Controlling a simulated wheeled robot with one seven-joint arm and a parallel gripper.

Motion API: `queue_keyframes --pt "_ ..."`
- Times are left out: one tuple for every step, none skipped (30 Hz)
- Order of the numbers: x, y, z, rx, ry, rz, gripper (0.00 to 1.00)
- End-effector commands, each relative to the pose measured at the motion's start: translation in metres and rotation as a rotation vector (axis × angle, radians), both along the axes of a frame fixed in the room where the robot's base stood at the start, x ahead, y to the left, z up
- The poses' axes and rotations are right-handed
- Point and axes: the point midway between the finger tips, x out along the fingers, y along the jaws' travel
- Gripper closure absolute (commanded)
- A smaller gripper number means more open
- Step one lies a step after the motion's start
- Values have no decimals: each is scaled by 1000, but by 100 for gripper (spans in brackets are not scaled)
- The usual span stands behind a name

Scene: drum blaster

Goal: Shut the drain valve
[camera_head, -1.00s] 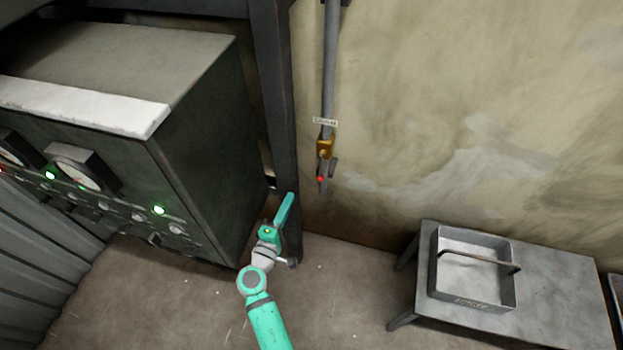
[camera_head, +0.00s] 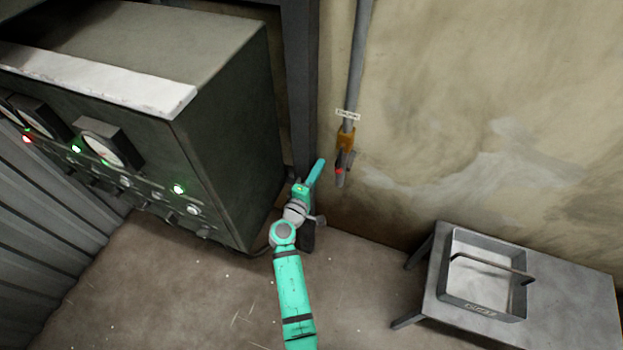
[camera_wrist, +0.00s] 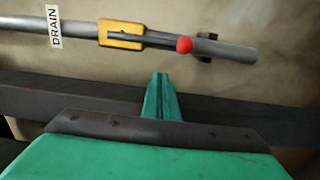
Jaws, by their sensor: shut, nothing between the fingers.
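The drain valve (camera_head: 346,139) has a yellow body on a grey vertical pipe (camera_head: 357,60) against the wall. Its lever ends in a red knob (camera_head: 339,171) and lies along the pipe, pointing down. In the wrist view the yellow valve body (camera_wrist: 121,35), the lever with its red knob (camera_wrist: 184,45) and a DRAIN label (camera_wrist: 54,27) show clearly. My gripper (camera_head: 319,166) is shut and empty, just left of the knob and apart from it. In the wrist view the fingertips (camera_wrist: 160,78) sit below the knob, with a gap between.
A dark post (camera_head: 300,90) stands behind my gripper. A large grey control cabinet (camera_head: 226,130) with gauges and lights is on the left. A low metal table (camera_head: 570,300) with a tray (camera_head: 485,311) stands at the lower right. The wall right of the pipe is bare.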

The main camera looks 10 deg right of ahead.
Motion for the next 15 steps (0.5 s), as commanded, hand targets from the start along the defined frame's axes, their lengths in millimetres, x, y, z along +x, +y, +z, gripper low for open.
queue_keyframes --pt "-7 -10 -3 2 4 -6 100" --pt "-9 -13 -3 2 4 -5 100" --pt "-11 -17 -2 1 3 -5 100" --pt "-12 -20 -2 1 3 -4 100" --pt "-13 -22 -2 1 3 -3 100" --pt "-14 -25 -2 0 2 -3 100" --pt "-15 -27 -2 0 2 -3 100" --pt "-16 -29 -2 0 2 -4 100" --pt "-16 -30 -2 0 2 -4 100" --pt "-17 -31 -2 0 2 -3 100" --pt "-17 -32 -2 0 2 -3 100" --pt "-17 -32 -2 0 2 -2 100" --pt "-17 -32 -2 0 2 -2 100" --pt "-17 -32 -2 0 2 -2 100" --pt "-17 -32 -2 0 2 -2 100"
